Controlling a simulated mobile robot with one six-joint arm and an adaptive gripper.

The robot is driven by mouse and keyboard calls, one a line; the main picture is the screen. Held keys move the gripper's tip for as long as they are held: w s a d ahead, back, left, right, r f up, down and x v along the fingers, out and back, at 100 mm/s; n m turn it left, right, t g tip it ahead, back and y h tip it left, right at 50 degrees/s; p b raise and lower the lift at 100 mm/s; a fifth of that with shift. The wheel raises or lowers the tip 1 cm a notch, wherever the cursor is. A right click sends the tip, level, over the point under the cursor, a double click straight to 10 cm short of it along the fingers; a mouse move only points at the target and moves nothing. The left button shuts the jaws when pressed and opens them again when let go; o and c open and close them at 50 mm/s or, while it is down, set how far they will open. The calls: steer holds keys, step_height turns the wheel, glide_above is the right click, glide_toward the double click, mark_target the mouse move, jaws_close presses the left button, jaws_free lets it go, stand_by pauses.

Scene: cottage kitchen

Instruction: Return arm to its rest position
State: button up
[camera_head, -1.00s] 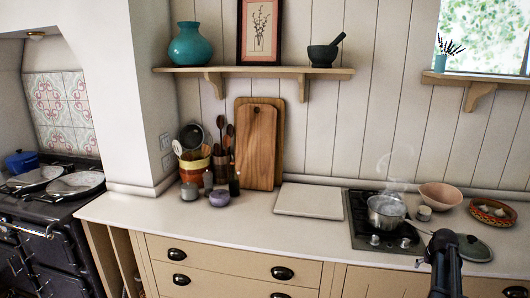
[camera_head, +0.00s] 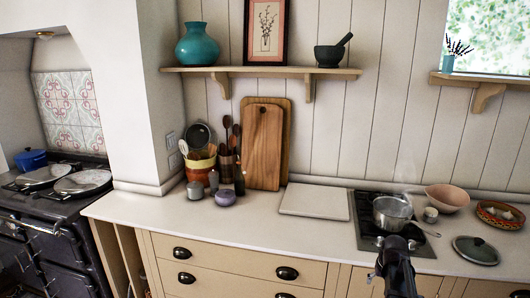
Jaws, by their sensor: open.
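My black gripper (camera_head: 395,246) is at the lower right in the head view, at the end of my dark arm. It shows in front of the hob and below the steel pot in the picture. It holds nothing that I can see. Its fingers are small and dark, so their detail is hard to make out. The steel pot (camera_head: 393,213) stands open and steaming on the black hob (camera_head: 366,238). A dark round lid (camera_head: 476,250) lies on the counter right of the hob, apart from my gripper.
The pale counter (camera_head: 250,228) has free room left of the hob. A pale board (camera_head: 315,201), a pink bowl (camera_head: 447,197), a small jar (camera_head: 430,214) and a patterned dish (camera_head: 499,213) stand on it. A wooden shelf (camera_head: 270,71) hangs above. A dark range cooker (camera_head: 40,226) is left.

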steer(key=s+a+n+g, duration=0.1)
steer(key=s+a, duration=0.6)
steer(key=a, duration=0.3)
steer(key=s+a+n+g, duration=0.1)
steer(key=s+a, duration=0.5)
steer(key=a, duration=0.5)
steer(key=shift+s+a+f+g, duration=0.25)
steer(key=shift+s+a+g, duration=0.05)
steer(key=shift+s, duration=0.05)
steer(key=c, duration=0.3)
steer(key=shift+s, duration=0.1)
